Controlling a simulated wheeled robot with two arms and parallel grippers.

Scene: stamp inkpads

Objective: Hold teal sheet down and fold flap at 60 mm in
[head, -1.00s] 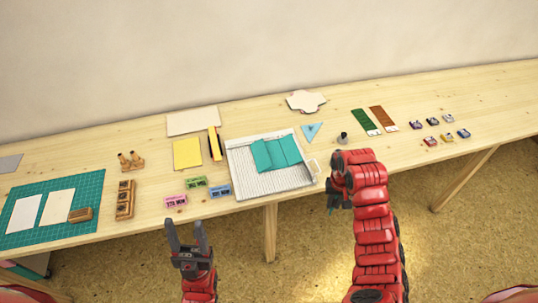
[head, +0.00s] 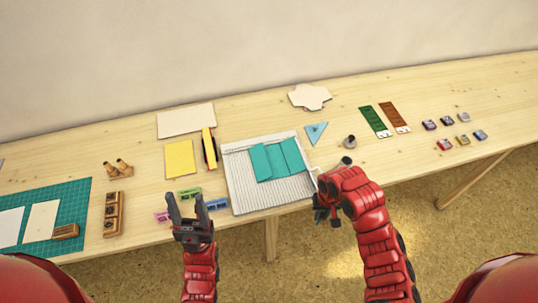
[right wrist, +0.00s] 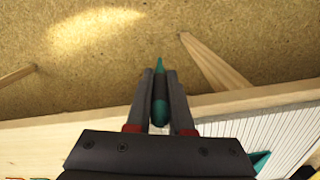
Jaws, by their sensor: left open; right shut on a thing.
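The teal sheet (head: 277,160) lies on a white grooved board (head: 262,197), with crease-like lines dividing it into panels. Its corner also shows at the lower right of the right wrist view (right wrist: 260,160). My left gripper (head: 187,208) is open and empty, in front of the table's near edge, left of the board. My right gripper (head: 325,212) is at the board's near right corner, apart from the sheet. It is shut on a slim teal pointed tool (right wrist: 159,95), whose tip points away from the gripper.
Pink, green (head: 189,194) and blue (head: 217,204) blocks stand left of the board. A yellow sheet (head: 179,159) and a yellow-black item (head: 209,148) lie behind them. A blue triangle (head: 316,133) and small dark-topped object (head: 349,141) are at the right.

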